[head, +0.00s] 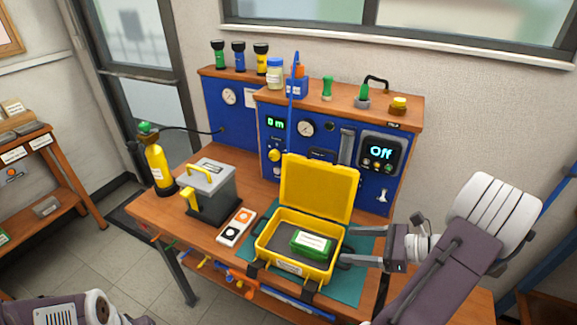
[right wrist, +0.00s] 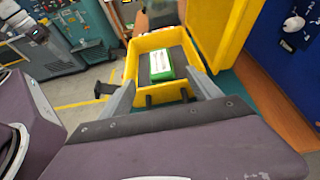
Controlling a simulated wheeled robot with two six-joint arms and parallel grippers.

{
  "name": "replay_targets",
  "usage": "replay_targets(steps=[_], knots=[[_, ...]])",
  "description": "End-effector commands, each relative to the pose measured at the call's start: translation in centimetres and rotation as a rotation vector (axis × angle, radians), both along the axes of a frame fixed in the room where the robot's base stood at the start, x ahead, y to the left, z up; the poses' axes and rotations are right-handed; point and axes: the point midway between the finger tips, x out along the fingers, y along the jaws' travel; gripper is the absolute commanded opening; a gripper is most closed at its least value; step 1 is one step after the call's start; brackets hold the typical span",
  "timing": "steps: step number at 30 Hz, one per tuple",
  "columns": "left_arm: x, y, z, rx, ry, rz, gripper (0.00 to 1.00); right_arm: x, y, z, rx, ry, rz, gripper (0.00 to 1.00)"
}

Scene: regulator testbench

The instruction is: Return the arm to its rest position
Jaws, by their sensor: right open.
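My right gripper (head: 350,246) is open and empty at the right side of the yellow case. Its two fingers are spread apart and also show in the right wrist view (right wrist: 160,92), pointing toward the case. The yellow case (head: 262,247) stands with its lid (head: 318,190) raised; the case also shows in the right wrist view (right wrist: 131,68). A green box with a white label (head: 311,244) lies inside on dark lining, apart from the fingers; it also shows in the right wrist view (right wrist: 160,64). Part of my left arm shows at the bottom left; its gripper is not visible.
The case stands on a teal mat (head: 348,288) on the wooden bench (head: 150,207). The blue regulator panel (head: 270,150) rises behind it. A grey box with a yellow handle (head: 211,190), a two-button pad (head: 237,227) and a yellow cylinder (head: 158,167) stand left.

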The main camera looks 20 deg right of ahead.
Motion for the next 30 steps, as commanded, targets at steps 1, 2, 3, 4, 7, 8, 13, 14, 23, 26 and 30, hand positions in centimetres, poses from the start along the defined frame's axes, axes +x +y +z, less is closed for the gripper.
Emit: replay_targets(steps=[1,2,3,4,7,8,13,14,23,26,30], knots=[[0.0,0.0,0.0,0.000,0.000,0.000,0.36,0.0,0.0,0.0,0.000,0.000,0.000,0.72],[0.0,0.0,0.0,0.000,0.000,0.000,0.36,0.0,0.0,0.0,0.000,0.000,0.000,0.72],[0.0,0.0,0.1,0.000,0.000,0.000,0.36,0.1,0.2,0.1,0.000,0.000,0.006,0.72],[0.0,0.0,0.2,0.000,0.000,0.000,0.36,0.3,0.5,0.2,0.000,0.000,0.018,0.72],[0.0,0.0,1.2,0.000,0.000,0.000,0.36,2.0,3.2,1.8,-0.023,-0.009,0.130,0.72],[0.0,0.0,1.6,0.000,0.000,0.000,0.36,2.8,4.6,2.6,-0.039,-0.015,0.186,0.72],[0.0,0.0,4.2,0.000,0.000,0.000,0.36,2.9,16.9,6.8,-0.159,-0.025,0.648,0.72],[0.0,0.0,4.6,0.000,0.000,0.000,0.36,2.0,18.8,6.9,-0.202,-0.020,0.742,0.72],[0.0,0.0,7.5,0.000,0.000,0.000,0.36,-6.9,23.8,4.4,-0.815,-0.171,1.554,0.72],[0.0,0.0,8.0,0.000,0.000,0.000,0.36,-7.0,21.8,3.3,-1.070,-0.312,1.772,0.72],[0.0,0.0,7.7,0.000,0.000,0.000,0.36,-5.1,18.6,1.6,-1.317,-0.445,1.914,0.72]])
